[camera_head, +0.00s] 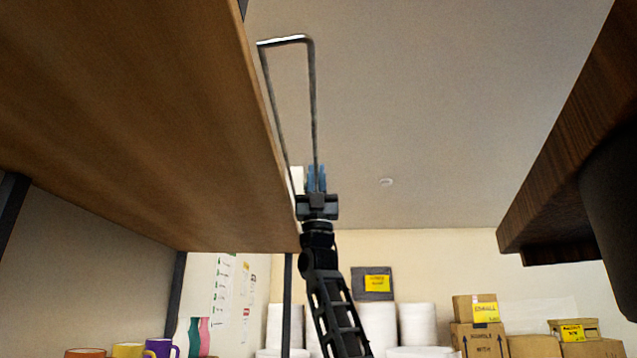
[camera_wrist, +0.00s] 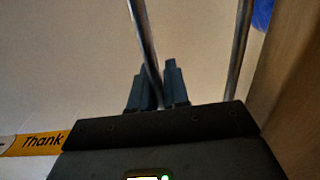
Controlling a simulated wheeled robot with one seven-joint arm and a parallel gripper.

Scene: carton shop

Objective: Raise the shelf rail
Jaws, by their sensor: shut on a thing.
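The shelf rail (camera_head: 313,95) is a thin grey metal wire loop beside the edge of the wooden shelf (camera_head: 150,110). In the head view its closed end is at the top, and its two rods run down toward my gripper (camera_head: 317,180). My gripper's blue fingers are shut on the right rod. In the wrist view the dark fingers (camera_wrist: 157,88) close around one rail rod (camera_wrist: 143,40), and the second rod (camera_wrist: 238,50) stands apart to the right. The rail's lower ends are hidden behind my gripper and the shelf edge.
A dark wooden board (camera_head: 570,150) juts in at the right. Below are stacked cartons (camera_head: 480,338), white rolls (camera_head: 417,324) and several mugs (camera_head: 160,347). A yellow "Thank" strip (camera_wrist: 35,144) shows in the wrist view. Space between shelf and board is open.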

